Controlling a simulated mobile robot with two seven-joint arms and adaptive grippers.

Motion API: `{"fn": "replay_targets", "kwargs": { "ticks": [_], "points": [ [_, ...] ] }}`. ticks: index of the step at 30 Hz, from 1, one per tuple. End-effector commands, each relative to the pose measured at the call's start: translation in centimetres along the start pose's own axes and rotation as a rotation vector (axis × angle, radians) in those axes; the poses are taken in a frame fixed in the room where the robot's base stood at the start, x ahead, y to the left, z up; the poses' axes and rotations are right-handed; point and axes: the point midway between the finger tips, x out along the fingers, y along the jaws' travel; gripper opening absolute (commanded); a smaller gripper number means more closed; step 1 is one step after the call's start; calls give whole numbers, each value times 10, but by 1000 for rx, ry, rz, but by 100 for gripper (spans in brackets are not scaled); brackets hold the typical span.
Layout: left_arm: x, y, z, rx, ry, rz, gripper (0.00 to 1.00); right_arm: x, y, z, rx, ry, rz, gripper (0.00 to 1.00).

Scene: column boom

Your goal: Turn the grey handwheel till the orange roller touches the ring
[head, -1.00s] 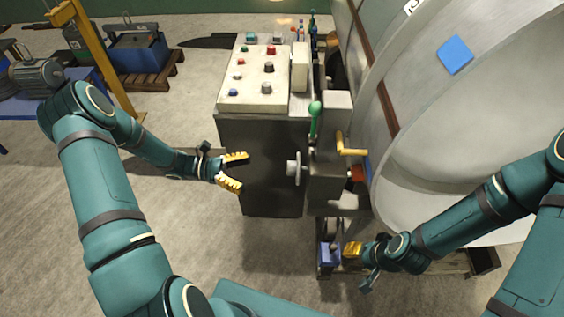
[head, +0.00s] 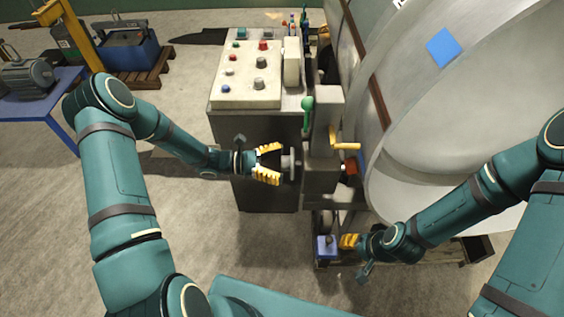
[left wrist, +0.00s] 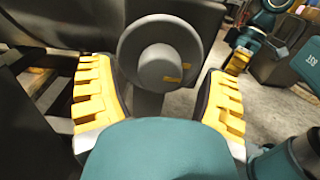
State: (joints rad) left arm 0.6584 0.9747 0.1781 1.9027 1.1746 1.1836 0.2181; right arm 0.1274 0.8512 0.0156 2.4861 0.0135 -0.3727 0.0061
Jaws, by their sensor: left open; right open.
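The grey handwheel (head: 289,163) is a small disc on the left side of a grey box (head: 322,150). It also shows in the left wrist view (left wrist: 140,38) as a disc with a hub and a small yellow mark. My left gripper (head: 278,164) is open, its yellow fingers pointing at the wheel; in the left wrist view they stand on either side of it. I cannot tell whether they touch it. The orange-red roller (head: 351,165) shows right of the box, beside the big pale ring (head: 390,190). Contact between them is unclear. My right gripper (head: 342,241) is open, low near a blue block.
A control cabinet (head: 250,75) with several knobs stands behind the left gripper. The blue block (head: 327,246) sits below. Open floor lies at left, before a blue table (head: 60,105).

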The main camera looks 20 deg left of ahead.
Motion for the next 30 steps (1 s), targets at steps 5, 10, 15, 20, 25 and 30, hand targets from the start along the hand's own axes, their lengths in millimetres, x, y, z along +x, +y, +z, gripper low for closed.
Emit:
{"fn": "replay_targets", "kwargs": {
  "ticks": [5,10,15,20,25,30],
  "points": [
    [9,0,0,0,0,-1,77,0,0,0,0,0,0,47],
    [9,0,0,0,0,0,77,0,0,0,0,0,0,47],
    [9,0,0,0,0,0,49,0,0,0,0,0,0,47],
    [9,0,0,0,0,0,7,0,0,0,0,0,0,47],
    [9,0,0,1,0,0,7,0,0,0,0,0,0,47],
    [9,0,0,21,0,0,7,1,0,0,0,-1,0,47]
  ]
}}
